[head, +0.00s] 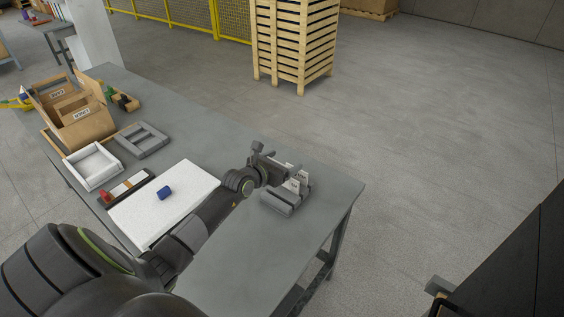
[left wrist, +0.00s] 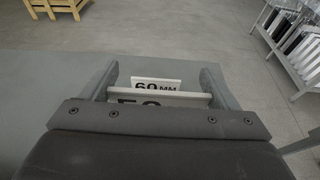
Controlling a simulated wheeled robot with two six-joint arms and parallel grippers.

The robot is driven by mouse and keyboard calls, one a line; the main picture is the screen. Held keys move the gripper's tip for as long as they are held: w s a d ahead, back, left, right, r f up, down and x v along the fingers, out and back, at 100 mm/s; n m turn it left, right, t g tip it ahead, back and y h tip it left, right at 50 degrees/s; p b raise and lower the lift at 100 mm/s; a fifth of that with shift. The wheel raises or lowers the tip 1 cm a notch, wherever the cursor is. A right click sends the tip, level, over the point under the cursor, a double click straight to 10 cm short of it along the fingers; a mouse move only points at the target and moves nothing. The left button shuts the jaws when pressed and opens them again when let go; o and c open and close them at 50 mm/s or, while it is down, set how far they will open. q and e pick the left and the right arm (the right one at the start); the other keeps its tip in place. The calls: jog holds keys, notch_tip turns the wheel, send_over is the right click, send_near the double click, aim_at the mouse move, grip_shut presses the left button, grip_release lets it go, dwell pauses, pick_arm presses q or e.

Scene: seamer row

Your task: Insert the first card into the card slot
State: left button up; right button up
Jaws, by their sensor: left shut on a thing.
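My left gripper (head: 284,170) is over the grey card slot block (head: 277,203) near the table's right end. In the left wrist view, its fingers (left wrist: 163,88) are shut on the edges of a white card (left wrist: 160,98), whose partly hidden print seems to begin with 5. Another white card marked 60 MM (left wrist: 156,84) stands just beyond it. In the head view, small white cards (head: 302,177) show upright at the block. I cannot tell how deep the held card sits, as the gripper body hides its lower part. My right gripper is not in view.
A white mat (head: 190,190) with a blue block (head: 165,193) lies left of my arm. Further left are a white tray (head: 93,165), a grey frame (head: 141,140) and cardboard boxes (head: 88,128). The table's front right is clear. A pallet stack (head: 293,40) stands on the floor behind.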

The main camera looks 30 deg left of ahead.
pick_arm(q)
jog(key=shift+f+b, duration=2.05)
jog(key=shift+f, duration=0.85)
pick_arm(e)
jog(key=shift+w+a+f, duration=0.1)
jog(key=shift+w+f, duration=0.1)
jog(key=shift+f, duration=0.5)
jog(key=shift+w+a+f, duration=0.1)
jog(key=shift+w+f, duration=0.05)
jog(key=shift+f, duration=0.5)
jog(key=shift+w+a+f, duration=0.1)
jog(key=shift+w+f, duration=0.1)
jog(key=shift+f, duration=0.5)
pick_arm(q)
jog(key=shift+p, duration=0.7)
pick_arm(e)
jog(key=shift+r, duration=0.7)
pick_arm(q)
jog(key=shift+f+b, duration=1.7)
jog(key=shift+f, duration=0.35)
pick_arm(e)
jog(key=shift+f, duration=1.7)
pick_arm(q)
jog(key=o, duration=0.9)
jog(key=shift+c, duration=0.2)
jog(key=shift+r, duration=0.1)
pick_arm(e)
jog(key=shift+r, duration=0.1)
